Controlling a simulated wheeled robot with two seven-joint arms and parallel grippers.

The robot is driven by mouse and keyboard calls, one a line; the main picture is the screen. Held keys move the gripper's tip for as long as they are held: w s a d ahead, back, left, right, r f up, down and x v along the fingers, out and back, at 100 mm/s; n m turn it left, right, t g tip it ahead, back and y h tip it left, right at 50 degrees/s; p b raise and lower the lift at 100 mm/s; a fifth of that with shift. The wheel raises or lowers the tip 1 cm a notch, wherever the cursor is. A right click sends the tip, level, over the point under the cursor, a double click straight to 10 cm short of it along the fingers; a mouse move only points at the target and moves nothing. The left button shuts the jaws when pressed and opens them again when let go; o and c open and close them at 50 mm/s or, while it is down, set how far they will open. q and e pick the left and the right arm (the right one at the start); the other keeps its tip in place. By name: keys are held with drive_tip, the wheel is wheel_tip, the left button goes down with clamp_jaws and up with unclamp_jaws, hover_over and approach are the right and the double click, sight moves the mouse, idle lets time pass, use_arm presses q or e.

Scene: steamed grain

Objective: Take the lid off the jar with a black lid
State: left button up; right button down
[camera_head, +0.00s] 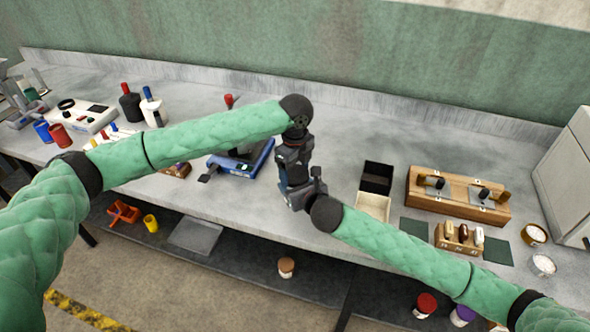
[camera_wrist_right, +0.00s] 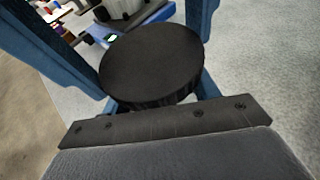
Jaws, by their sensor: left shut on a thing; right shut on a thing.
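My left gripper (camera_head: 295,150) points down over the front part of the bench, at the middle of the head view. My right gripper (camera_head: 300,188) reaches up to the same spot from the lower right, and the two meet closely. In the right wrist view a round black lid (camera_wrist_right: 152,62) sits between the blue fingers of my right gripper, which is shut on it. The jar's body is hidden under the lid and behind the grippers. My left gripper is shut, apparently on the jar, though its contact is hidden.
A blue scale-like device (camera_head: 258,160) stands just left of the grippers. A black open box (camera_head: 376,178) and a cream box (camera_head: 373,206) stand to their right. A wooden rack (camera_head: 425,200) is farther right. The bench behind the grippers is mostly clear.

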use_arm(q)
drive_tip(key=shift+n, duration=1.6)
drive_tip(key=o, duration=1.1)
drive_tip(key=shift+c, duration=0.2)
